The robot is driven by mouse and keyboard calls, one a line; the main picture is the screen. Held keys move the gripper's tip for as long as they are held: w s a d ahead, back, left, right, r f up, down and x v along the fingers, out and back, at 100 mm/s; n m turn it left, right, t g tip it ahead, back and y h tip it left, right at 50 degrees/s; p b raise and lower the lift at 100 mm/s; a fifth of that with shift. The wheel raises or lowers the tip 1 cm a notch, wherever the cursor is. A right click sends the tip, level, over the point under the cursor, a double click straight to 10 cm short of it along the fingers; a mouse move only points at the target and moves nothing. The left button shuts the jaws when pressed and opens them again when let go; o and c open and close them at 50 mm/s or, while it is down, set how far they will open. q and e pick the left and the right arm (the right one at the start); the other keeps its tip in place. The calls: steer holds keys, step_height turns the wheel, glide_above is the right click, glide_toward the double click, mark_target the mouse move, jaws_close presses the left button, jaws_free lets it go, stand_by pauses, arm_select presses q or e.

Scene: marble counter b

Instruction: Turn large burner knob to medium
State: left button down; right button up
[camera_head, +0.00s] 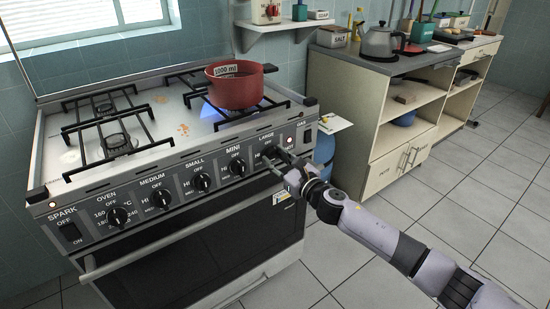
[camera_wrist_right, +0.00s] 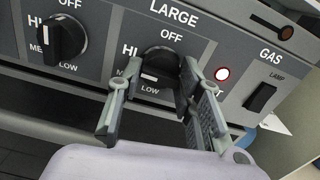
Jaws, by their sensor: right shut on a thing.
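The large burner knob (camera_wrist_right: 163,62) is black and sits under the LARGE label on the stove's front panel. My right gripper (camera_wrist_right: 160,85) has its fingers on either side of this knob and is shut on it. A white mark shows low on the knob, just above the word LOW; the MED label is hidden behind the left finger. In the head view the right gripper (camera_head: 278,160) reaches the right end of the panel and partly covers the large knob (camera_head: 268,151). My left gripper is not in view.
A red pot (camera_head: 240,88) stands on a right burner, with a blue glow beside it. The mini knob (camera_head: 237,167) is just left of the large one. The oven handle (camera_head: 190,230) runs below the panel.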

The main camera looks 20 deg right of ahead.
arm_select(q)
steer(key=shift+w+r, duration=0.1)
arm_select(e)
steer(key=shift+n, duration=0.5)
steer(key=n+p, duration=0.1)
steer(key=n, duration=0.2)
steer(key=shift+n, duration=0.3)
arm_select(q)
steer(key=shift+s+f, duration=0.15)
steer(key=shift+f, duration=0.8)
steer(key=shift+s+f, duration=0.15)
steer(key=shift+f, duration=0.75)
arm_select(e)
steer(key=shift+n, duration=0.5)
steer(key=shift+n+p, duration=0.4)
steer(key=shift+n, duration=0.7)
steer(key=o, duration=0.9)
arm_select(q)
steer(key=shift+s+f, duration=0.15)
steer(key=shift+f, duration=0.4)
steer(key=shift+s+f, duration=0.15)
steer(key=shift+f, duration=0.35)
